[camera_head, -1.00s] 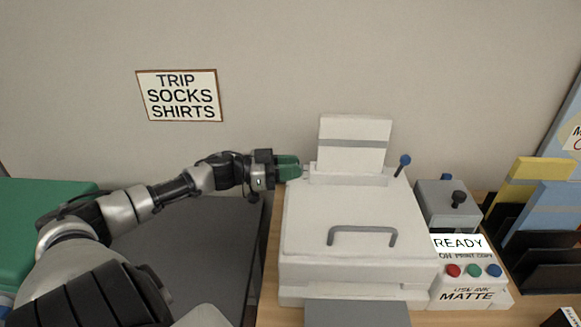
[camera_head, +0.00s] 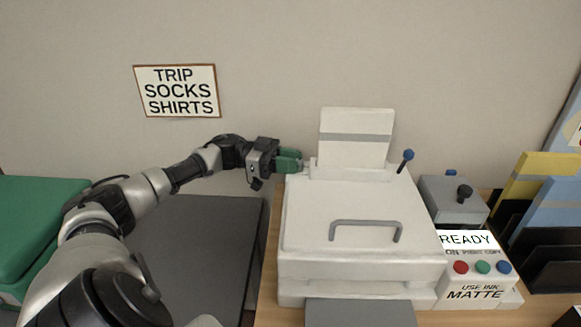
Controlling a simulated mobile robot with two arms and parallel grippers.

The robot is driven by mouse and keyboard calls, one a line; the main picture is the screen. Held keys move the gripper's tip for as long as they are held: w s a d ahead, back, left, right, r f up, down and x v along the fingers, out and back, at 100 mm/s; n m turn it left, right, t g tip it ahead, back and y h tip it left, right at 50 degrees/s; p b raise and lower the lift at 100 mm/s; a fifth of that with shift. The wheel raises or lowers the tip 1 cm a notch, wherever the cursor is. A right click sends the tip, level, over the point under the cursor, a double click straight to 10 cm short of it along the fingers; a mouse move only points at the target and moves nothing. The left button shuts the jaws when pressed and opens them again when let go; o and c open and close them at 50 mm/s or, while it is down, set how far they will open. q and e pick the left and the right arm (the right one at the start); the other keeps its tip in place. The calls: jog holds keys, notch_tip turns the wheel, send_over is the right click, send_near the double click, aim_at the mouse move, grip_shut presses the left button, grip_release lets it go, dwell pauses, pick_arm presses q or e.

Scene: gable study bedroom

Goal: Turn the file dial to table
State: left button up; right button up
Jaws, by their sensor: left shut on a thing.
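My left gripper (camera_head: 290,161) has green fingers and is at the left end of the white printer's (camera_head: 300,215) rear paper feed. It is shut on a small grey part (camera_head: 306,167) there; its shape is mostly hidden by the fingers. No dial marked "file" or "table" can be made out. My right gripper is not in view.
A lever with a blue ball (camera_head: 408,155) stands at the feed's right. A white panel (camera_head: 470,278) reads "READY" and "USE INK MATTE", with red, green and blue buttons. Black file racks (camera_head: 550,262) stand at the right. A sign (camera_head: 177,91) hangs on the wall.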

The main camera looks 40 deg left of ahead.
pick_arm(q)
jog(key=shift+w+m+g+h, duration=0.15)
jog(key=shift+m+g+h, duration=0.55)
jog(key=shift+g, duration=0.4)
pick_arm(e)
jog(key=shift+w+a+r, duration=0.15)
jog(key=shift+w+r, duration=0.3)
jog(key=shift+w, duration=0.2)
pick_arm(q)
jog(key=o, duration=0.9)
jog(key=shift+o, duration=0.2)
jog(key=shift+t+y, duration=0.3)
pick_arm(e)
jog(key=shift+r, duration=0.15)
